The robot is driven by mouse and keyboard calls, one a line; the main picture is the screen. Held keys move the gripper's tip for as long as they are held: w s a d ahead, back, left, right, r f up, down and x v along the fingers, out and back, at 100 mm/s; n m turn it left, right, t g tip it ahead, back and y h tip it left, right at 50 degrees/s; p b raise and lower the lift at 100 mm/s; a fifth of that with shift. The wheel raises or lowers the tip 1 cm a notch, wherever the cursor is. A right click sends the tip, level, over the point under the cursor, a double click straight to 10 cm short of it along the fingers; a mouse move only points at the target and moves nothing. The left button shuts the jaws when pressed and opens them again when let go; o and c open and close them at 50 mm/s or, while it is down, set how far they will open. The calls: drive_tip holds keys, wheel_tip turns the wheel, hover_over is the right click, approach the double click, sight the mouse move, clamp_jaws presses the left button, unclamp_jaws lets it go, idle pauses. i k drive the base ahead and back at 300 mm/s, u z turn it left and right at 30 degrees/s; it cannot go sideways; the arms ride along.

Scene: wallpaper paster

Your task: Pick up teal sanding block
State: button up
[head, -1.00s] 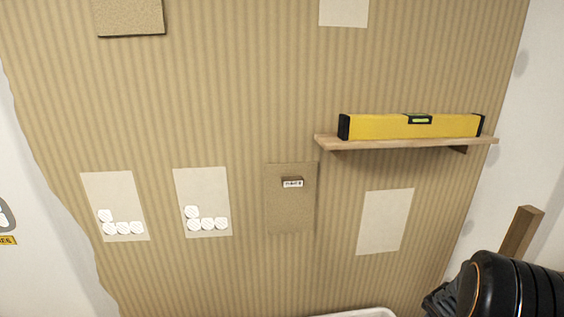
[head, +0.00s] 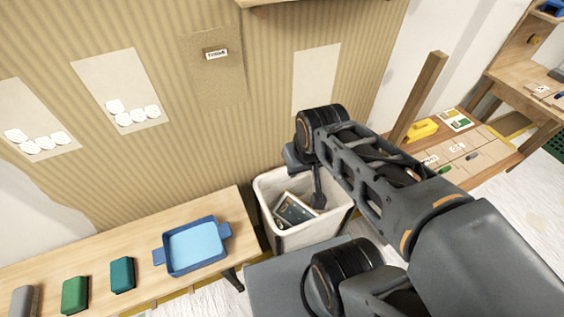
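The teal sanding block (head: 122,274) stands on the wooden bench at the lower left in the head view, between a green block and a blue tray. My arm reaches in from the lower right, and its far end is above the white bin. Part of my gripper (head: 318,188) shows there, mostly hidden behind my wrist, well to the right of the teal block and apart from it. I cannot tell whether its fingers are open or shut.
A green block (head: 75,294) and a grey block (head: 24,301) stand left of the teal one. A blue tray (head: 194,246) sits to its right. The white bin (head: 287,240) stands beyond the bench's right end. A wooden post (head: 419,98) rises at the right.

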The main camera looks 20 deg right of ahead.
sight(122, 278)
drive_tip(key=z, duration=0.2)
drive_tip(key=k, duration=2.25)
drive_tip(key=u, duration=0.3)
drive_tip(key=i, duration=0.5)
drive_tip(key=z, duration=0.1)
